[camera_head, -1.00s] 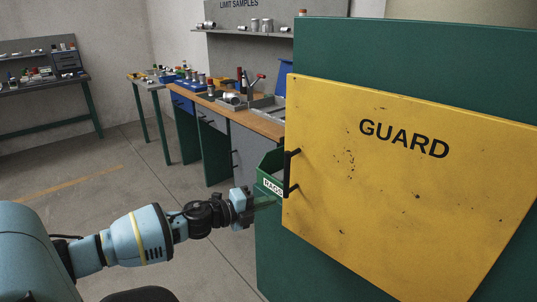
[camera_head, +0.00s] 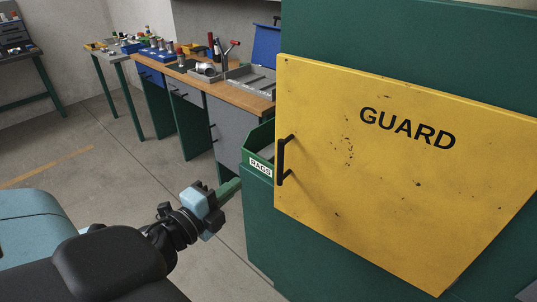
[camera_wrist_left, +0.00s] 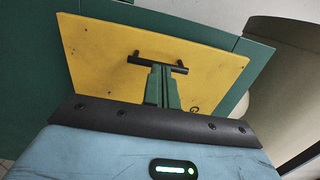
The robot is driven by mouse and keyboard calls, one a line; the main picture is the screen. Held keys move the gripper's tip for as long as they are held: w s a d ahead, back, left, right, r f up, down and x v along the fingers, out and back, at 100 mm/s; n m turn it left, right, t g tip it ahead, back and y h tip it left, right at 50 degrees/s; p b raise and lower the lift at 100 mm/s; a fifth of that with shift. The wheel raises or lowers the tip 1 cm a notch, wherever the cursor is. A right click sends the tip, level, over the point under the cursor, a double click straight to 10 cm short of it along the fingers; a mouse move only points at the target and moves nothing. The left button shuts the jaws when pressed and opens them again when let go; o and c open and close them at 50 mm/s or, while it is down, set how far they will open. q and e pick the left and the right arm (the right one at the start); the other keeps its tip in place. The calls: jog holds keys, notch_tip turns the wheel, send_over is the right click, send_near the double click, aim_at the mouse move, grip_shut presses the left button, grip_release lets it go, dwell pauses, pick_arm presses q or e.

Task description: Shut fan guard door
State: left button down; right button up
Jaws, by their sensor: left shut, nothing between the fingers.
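The fan guard door is a yellow panel marked GUARD (camera_head: 400,190) on a green housing, with a black bar handle (camera_head: 284,160) near its left edge. I cannot tell how far the door stands from its frame. My left gripper (camera_head: 236,185) is shut and empty, left of and a little below the handle in the head view, apart from the door there. In the left wrist view the closed green fingers (camera_wrist_left: 160,72) point at the yellow door (camera_wrist_left: 105,65), their tips just below the black handle (camera_wrist_left: 158,63) in the picture; contact is unclear. My right gripper is not seen.
A green bin labelled RAGS (camera_head: 260,167) sits beside the handle, at the housing's left. A workbench (camera_head: 245,87) with trays and tools stands behind it. Open floor (camera_head: 110,160) lies to the left.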

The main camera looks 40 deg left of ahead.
pick_arm(q)
jog(key=w+p, duration=0.1)
jog(key=w, duration=1.2)
jog(key=shift+w+p, duration=0.3)
jog(key=shift+w, duration=0.1)
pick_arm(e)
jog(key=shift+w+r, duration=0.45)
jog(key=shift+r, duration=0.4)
pick_arm(q)
jog(key=shift+a, duration=0.1)
